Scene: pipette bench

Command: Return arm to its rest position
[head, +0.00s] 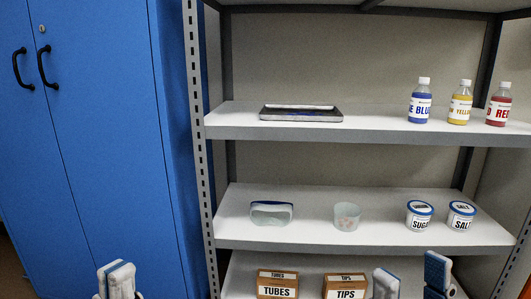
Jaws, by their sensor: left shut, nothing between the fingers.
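My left gripper (117,275) is at the bottom left of the head view, in front of the blue cabinet. Its two pale fingers are together with nothing between them. My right gripper (412,275) is at the bottom right, in front of the lower shelves. Its two fingers stand well apart with nothing seen between them, so it is open. Most of both arms is out of view below.
A shelf rack (370,237) fills the right side. Its upper board holds a dark flat tray (301,117) and three bottles (419,106). Below are goggles (271,214), a clear cup (347,217), two tubs (419,217) and boxes (277,292). A blue cabinet (100,150) stands left.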

